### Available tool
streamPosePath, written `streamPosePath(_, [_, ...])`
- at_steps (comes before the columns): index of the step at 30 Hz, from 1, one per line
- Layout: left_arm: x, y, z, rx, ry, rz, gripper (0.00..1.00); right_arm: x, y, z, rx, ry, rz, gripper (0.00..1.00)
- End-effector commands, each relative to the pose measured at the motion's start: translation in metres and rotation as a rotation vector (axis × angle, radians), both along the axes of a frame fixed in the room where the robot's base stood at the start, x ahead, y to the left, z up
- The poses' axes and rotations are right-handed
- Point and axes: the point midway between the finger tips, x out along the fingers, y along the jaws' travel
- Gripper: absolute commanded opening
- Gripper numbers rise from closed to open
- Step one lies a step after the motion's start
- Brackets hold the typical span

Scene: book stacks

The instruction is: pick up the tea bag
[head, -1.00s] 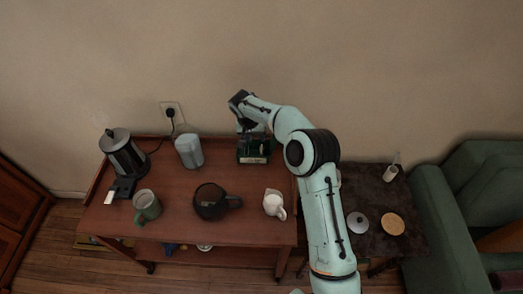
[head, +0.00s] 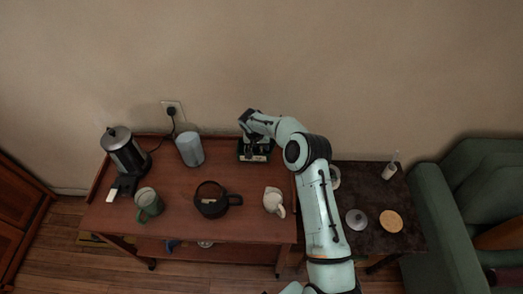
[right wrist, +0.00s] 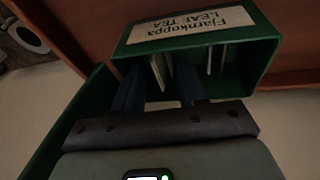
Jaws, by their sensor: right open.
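The tea box (head: 242,156) is a green open box at the back right of the wooden trolley, against the wall. In the right wrist view the green box (right wrist: 255,52) fills the upper part, with a label reading "Flamkoppa LEAF TEA". Several thin pale tea bags stand on edge inside it; one tea bag (right wrist: 158,72) shows between my fingers. My right gripper (right wrist: 160,88) is open, its two dark fingers reaching down into the box on either side of that bag. In the head view my right gripper (head: 252,138) hangs over the box and hides part of it. My left gripper is not in view.
A dark side table (head: 375,240) is right of my arm. The wall is close behind the box.

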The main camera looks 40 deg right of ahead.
Motion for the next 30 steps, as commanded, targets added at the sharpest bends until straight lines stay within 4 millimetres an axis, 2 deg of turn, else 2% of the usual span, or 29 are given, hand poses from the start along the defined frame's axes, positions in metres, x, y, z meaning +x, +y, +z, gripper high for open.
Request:
streamPosePath(1, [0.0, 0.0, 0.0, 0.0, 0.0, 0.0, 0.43, 0.0, 0.0, 0.0, 0.0, 0.0, 0.0, 0.41])
streamPosePath(2, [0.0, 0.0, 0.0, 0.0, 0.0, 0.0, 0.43, 0.0, 0.0, 0.0, 0.0, 0.0, 0.0, 0.35])
streamPosePath(3, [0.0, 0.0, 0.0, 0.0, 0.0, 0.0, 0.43, 0.0, 0.0, 0.0, 0.0, 0.0, 0.0, 0.22])
streamPosePath(5, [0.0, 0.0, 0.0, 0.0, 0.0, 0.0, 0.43, 0.0, 0.0, 0.0, 0.0, 0.001, 0.0, 0.02])
streamPosePath(6, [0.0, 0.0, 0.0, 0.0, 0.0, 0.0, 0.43, 0.0, 0.0, 0.0, 0.0, 0.001, 0.0, 0.0])
streamPosePath(18, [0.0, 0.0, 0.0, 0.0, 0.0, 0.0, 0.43, -0.001, -0.001, 0.0, -0.002, 0.003, -0.002, 0.0])
streamPosePath(22, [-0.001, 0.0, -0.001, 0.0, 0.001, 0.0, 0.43, -0.001, -0.002, 0.007, -0.004, 0.003, -0.002, 0.0])
streamPosePath(26, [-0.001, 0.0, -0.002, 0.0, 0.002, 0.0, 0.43, 0.0, -0.002, 0.027, -0.005, -0.001, -0.002, 0.0])
streamPosePath(30, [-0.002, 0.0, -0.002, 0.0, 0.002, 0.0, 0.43, 0.0, -0.001, 0.065, -0.005, -0.003, -0.002, 0.0])
